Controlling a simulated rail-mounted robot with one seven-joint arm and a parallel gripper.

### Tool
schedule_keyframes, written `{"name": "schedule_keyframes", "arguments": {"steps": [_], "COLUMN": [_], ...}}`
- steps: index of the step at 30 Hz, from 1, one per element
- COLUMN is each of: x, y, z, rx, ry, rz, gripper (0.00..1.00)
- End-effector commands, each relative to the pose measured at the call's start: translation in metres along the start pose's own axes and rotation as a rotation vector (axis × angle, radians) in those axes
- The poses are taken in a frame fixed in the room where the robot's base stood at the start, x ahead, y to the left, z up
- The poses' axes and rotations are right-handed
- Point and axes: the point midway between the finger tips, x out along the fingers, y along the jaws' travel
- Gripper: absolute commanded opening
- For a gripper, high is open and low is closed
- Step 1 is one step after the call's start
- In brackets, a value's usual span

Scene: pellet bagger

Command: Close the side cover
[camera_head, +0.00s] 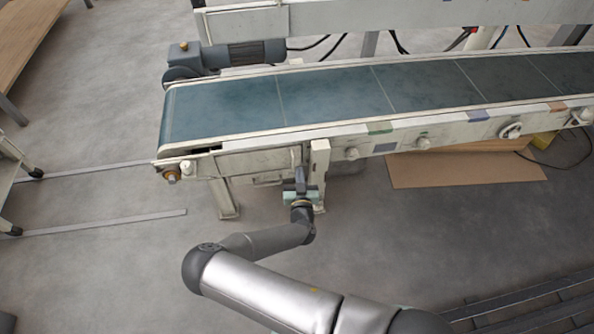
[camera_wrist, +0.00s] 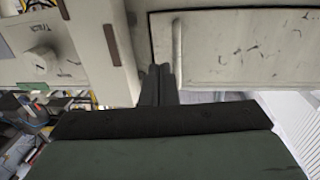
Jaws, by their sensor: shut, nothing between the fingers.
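The side cover (camera_head: 258,164) is a pale, worn panel on the near side of the conveyor, close to its left end. In the wrist view the cover (camera_wrist: 245,50) fills the upper right, with a vertical bar handle (camera_wrist: 178,45) near its left edge. A dark line runs along that edge, beside a pale post. The cover looks close to in line with the frame; I cannot tell if it is flush. My gripper (camera_head: 300,172) is at the cover's right end.
The conveyor belt (camera_head: 330,92) runs above the cover, with a motor (camera_head: 245,54) behind its left end. A support leg (camera_head: 320,170) stands right beside my gripper. Knobs (camera_head: 352,153) line the frame farther right. The floor (camera_head: 120,270) in front is mostly clear.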

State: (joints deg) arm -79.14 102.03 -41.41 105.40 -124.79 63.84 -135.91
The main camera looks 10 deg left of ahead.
Motion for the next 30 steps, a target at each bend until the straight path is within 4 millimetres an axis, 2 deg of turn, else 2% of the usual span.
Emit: {"name": "schedule_keyframes", "arguments": {"steps": [9,15,20,27,30], "x": [-0.074,-0.106,-0.117,-0.119,-0.118], "y": [0.027,0.037,0.041,0.042,0.044], "z": [-0.001,0.0,0.001,0.001,-0.009], "rx": [-0.008,-0.005,-0.005,-0.004,0.04], "ry": [-0.006,-0.006,-0.005,-0.005,0.009], "rz": [0.006,0.006,0.006,0.007,0.038], "gripper": [0.0,0.0,0.0,0.0,0.0]}}
